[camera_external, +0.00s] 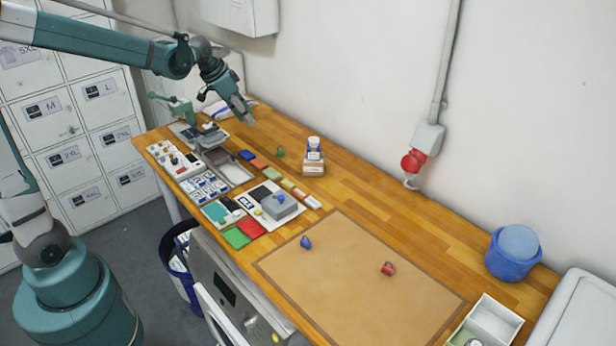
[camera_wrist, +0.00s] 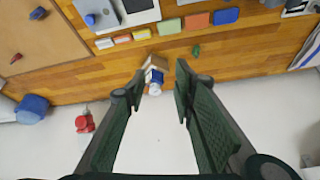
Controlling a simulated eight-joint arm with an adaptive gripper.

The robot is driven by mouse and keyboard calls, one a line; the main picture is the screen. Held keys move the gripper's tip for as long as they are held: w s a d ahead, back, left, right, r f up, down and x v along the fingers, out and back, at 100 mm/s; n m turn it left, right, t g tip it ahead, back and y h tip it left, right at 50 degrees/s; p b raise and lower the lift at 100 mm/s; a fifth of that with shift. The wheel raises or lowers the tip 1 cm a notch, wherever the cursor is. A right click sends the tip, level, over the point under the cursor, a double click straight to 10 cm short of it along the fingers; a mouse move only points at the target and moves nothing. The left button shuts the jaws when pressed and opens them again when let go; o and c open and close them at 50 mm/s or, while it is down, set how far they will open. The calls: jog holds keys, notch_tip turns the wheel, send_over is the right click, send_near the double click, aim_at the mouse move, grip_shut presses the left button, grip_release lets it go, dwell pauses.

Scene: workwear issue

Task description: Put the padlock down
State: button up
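A small blue padlock-like piece (camera_external: 306,243) lies on the tan mat (camera_external: 350,290), and a red one (camera_external: 388,268) lies on the mat further right. A small green piece (camera_external: 281,153) sits on the bare wood. In the wrist view the blue one (camera_wrist: 38,14), the red one (camera_wrist: 16,58) and the green one (camera_wrist: 196,49) show too. Which piece is the task's padlock I cannot tell. My gripper (camera_external: 244,112) is raised over the back of the bench, apart from these pieces. In the wrist view its fingers (camera_wrist: 158,80) are spread, with nothing held between them.
A white-and-blue bottle (camera_external: 314,146) stands on a cardboard box (camera_external: 313,167) by the wall. A grey box (camera_external: 279,206), trays and colored blocks crowd the left of the bench. A blue tub (camera_external: 512,266) and a white divided box (camera_external: 494,320) stand right. Much of the mat is clear.

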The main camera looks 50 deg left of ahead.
jog(key=s+d+r+n, duration=0.1)
jog(key=s+d+r, duration=0.15)
jog(key=s, duration=0.55)
jog(key=s+d+r, duration=0.1)
jog(key=s+d, duration=0.3)
jog(key=s, duration=0.5)
jog(key=s+d+f+t, duration=0.1)
jog(key=s, duration=0.6)
jog(key=s+d+f+n+t, duration=0.1)
jog(key=s+f, duration=0.1)
jog(key=s, duration=0.6)
jog(key=shift+d+f+n+y, duration=0.3)
jog(key=shift+d+y, duration=0.1)
jog(key=shift+o, duration=0.6)
jog(key=shift+d, duration=0.1)
